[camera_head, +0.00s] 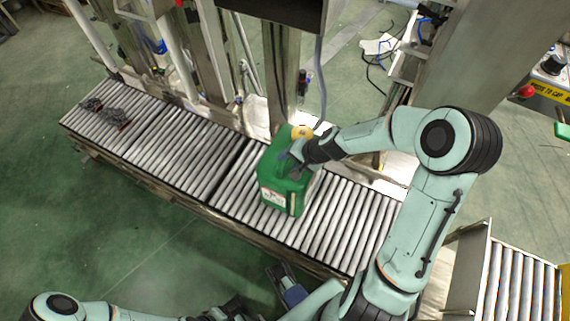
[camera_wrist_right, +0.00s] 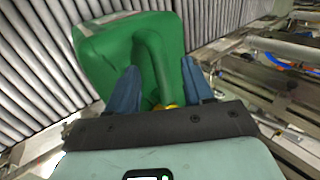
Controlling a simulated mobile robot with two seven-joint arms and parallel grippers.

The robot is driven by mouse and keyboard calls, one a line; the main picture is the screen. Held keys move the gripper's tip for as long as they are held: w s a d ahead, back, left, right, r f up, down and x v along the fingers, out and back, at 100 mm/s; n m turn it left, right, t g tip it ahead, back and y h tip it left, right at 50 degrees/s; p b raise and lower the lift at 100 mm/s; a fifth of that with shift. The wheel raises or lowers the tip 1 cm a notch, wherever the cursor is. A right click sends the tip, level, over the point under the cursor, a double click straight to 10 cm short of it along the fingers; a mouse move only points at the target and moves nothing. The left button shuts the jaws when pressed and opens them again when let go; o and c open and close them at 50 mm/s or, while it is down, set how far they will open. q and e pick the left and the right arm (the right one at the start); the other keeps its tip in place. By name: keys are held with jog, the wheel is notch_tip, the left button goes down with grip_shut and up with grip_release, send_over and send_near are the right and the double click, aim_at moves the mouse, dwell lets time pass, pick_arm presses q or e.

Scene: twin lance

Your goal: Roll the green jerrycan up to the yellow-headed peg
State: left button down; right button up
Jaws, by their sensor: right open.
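The green jerrycan (camera_head: 272,178) stands on the roller conveyor, with a pale label on its front. My right gripper (camera_head: 293,160) is over its top, coming from the right. In the right wrist view the two blue fingers (camera_wrist_right: 160,85) are open on either side of the handle of the jerrycan (camera_wrist_right: 105,50), not closed on it. A round yellow head (camera_head: 302,132) shows just behind the jerrycan; I cannot tell whether it is the peg or a cap. A bit of yellow (camera_wrist_right: 166,106) also shows between the fingers. My left gripper (camera_head: 285,285) is low in front of the conveyor, its jaws unclear.
Another roller section (camera_head: 515,280) is at lower right.

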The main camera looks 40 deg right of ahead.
aim_at(284, 163)
jog(key=shift+x, duration=1.9)
grip_shut()
